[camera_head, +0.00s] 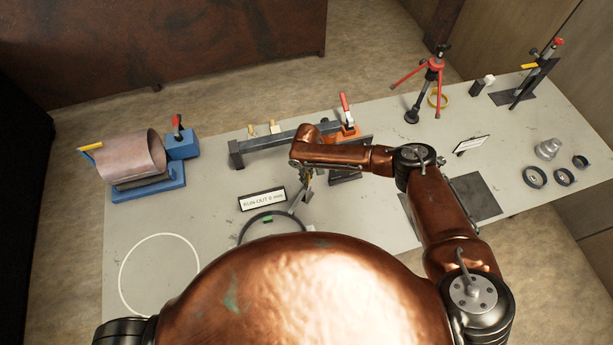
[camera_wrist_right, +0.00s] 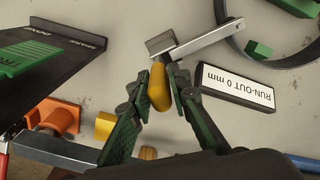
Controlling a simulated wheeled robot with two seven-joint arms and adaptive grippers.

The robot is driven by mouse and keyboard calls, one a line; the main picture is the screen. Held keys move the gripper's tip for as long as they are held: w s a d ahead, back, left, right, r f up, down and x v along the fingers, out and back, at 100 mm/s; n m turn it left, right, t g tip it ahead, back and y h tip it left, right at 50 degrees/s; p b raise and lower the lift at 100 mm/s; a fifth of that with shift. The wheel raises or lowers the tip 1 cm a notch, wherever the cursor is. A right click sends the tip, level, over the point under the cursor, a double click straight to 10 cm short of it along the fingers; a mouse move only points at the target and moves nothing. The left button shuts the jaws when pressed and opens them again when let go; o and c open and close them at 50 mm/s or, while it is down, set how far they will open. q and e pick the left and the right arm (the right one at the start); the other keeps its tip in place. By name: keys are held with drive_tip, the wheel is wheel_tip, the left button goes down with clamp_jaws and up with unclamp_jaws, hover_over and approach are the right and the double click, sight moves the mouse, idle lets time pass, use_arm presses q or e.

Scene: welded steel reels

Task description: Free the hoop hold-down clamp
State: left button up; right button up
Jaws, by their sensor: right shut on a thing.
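The hoop (camera_head: 247,223) is a dark ring at the table's front edge, partly hidden behind my body. Part of it, with a green pad, shows in the right wrist view (camera_wrist_right: 236,42). The hold-down clamp has a bare metal arm (camera_wrist_right: 205,38) reaching over to the hoop's rim, with a grey block (camera_wrist_right: 160,42) at its near end. A yellow handle (camera_wrist_right: 158,88) lies just below that block. My right gripper (camera_wrist_right: 160,84) is shut on the yellow handle. It also shows, small, beside the hoop in the head view (camera_head: 307,178). My left gripper is out of view.
A "RUN-OUT 0 mm" sign (camera_head: 262,200) stands beside the hoop. A steel beam (camera_head: 285,141) with a red-handled orange clamp (camera_head: 349,132) lies behind my right gripper. A blue fixture (camera_head: 150,191) holds a pipe at left. A thin white ring (camera_head: 122,275) is at front left.

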clamp_jaws()
drive_tip(key=shift+w+d+f+b, duration=0.1)
drive_tip(key=shift+w+b, duration=0.1)
drive_tip(key=shift+b, duration=0.15)
drive_tip(key=w+g+y+b, duration=0.1)
drive_tip(key=b, duration=0.3)
drive_tip(key=w+d+g+y+b, duration=0.1)
drive_tip(key=g+b, duration=0.1)
drive_tip(key=b, duration=0.3)
drive_tip(key=shift+w+d+f, duration=0.15)
drive_tip(key=shift+w+d, duration=0.1)
drive_tip(key=shift+d, duration=0.05)
drive_tip(key=o, duration=0.9)
unclamp_jaws()
